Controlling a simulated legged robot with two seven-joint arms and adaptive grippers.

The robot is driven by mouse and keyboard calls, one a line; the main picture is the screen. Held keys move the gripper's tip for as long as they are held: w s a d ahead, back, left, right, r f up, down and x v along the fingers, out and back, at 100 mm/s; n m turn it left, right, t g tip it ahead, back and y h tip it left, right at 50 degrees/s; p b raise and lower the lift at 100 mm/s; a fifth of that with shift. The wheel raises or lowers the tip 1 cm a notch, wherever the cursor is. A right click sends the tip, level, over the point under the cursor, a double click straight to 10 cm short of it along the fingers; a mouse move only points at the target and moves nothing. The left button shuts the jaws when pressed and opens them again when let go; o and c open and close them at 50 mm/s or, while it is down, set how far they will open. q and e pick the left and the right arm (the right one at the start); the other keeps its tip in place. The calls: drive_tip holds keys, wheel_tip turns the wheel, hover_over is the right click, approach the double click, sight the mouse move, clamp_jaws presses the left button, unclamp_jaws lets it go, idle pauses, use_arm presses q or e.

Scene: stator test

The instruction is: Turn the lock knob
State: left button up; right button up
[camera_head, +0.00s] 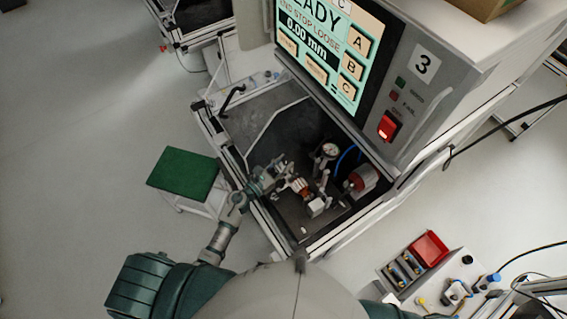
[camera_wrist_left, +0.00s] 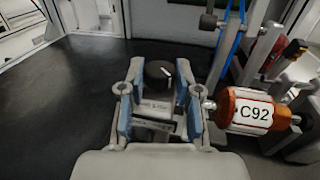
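The lock knob (camera_wrist_left: 158,74) shows in the left wrist view as a round black knob with a white mark on its top. It stands on a grey block with a small label plate. My left gripper (camera_wrist_left: 160,82) has its two blue-padded fingers on either side of the knob, with visible gaps between fingers and knob. In the head view my left gripper (camera_head: 278,170) reaches over the near edge of the test bay; the knob cannot be made out there. A copper-coloured stator labelled C92 (camera_wrist_left: 248,110) lies right of the fingers. My right gripper is out of view.
The machine's screen (camera_head: 325,45) reads READY above the bay. A dial gauge (camera_head: 329,151) and red-ended cylinder (camera_head: 360,180) stand beyond the stator. A red switch (camera_head: 387,126) is on the panel. A green-topped stool (camera_head: 184,173) stands left. The bay's dark floor (camera_wrist_left: 60,95) is clear at left.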

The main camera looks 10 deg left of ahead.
use_arm(q)
clamp_jaws()
drive_tip(key=shift+m+h+b, duration=0.3)
drive_tip(key=shift+h+b, duration=0.05)
drive_tip(key=shift+h, duration=0.05)
drive_tip(key=m+g+h+b, duration=0.1)
drive_tip(key=b, duration=0.1)
drive_tip(key=m+g+h+b, duration=0.2)
drive_tip(key=g+b, duration=0.1)
drive_tip(key=shift+w+a+f+h+b, duration=0.25)
drive_tip(key=shift+f+h+b, duration=0.05)
drive_tip(key=shift+h, duration=0.1)
drive_tip(key=shift+r+m+g+h+b, duration=0.15)
drive_tip(key=shift+m+g+h+b, duration=0.15)
drive_tip(key=shift+m+g+b, duration=0.25)
drive_tip(key=shift+d+r, duration=0.1)
drive_tip(key=shift+r, duration=0.05)
drive_tip(key=o, duration=0.8)
unclamp_jaws()
drive_tip(key=shift+o, duration=0.8)
